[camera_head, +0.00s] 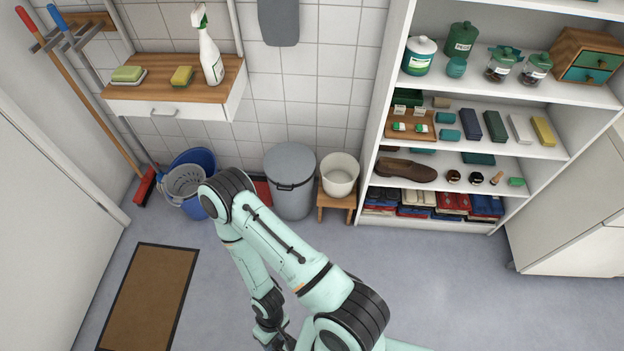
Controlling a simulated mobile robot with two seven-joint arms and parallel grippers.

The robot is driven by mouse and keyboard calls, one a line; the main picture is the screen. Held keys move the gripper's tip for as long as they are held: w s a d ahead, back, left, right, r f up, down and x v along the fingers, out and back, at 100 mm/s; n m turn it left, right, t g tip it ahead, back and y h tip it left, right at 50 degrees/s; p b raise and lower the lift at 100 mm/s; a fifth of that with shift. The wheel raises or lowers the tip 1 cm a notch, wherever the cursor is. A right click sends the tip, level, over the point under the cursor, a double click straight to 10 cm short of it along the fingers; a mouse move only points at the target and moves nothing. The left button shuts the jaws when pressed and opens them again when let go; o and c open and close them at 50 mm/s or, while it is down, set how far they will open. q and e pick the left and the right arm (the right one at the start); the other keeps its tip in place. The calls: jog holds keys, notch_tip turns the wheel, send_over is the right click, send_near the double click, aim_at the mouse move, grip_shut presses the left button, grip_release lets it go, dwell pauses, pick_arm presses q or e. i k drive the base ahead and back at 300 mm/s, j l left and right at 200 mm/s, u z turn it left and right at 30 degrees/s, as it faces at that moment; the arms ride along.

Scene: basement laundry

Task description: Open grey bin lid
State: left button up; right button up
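The grey bin (291,203) stands on the floor against the tiled wall. Its round grey lid (289,163) lies flat on top and looks closed, with a dark handle or latch at the front rim. My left arm rises from the bottom, bends at an elbow left of the bin, and comes back down. My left gripper (276,342) is at the bottom edge, well short of the bin and partly cut off, so its fingers cannot be made out. My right gripper is out of view.
A white bucket (340,187) on a wooden stool (337,203) stands right of the bin. A blue bucket (195,162) with a grey basket is to the left. A white shelf unit (446,219) fills the right. A brown mat (150,297) lies on open floor.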

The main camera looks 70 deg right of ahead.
aim_at(292, 162)
jog(key=l+z, duration=0.1)
jog(key=z, duration=2.15)
jog(key=i+j+u, duration=0.1)
jog(key=i+j, duration=0.15)
jog(key=i, duration=0.25)
jog(key=i+j+u, duration=0.1)
jog(key=i, duration=0.4)
jog(key=j, duration=0.1)
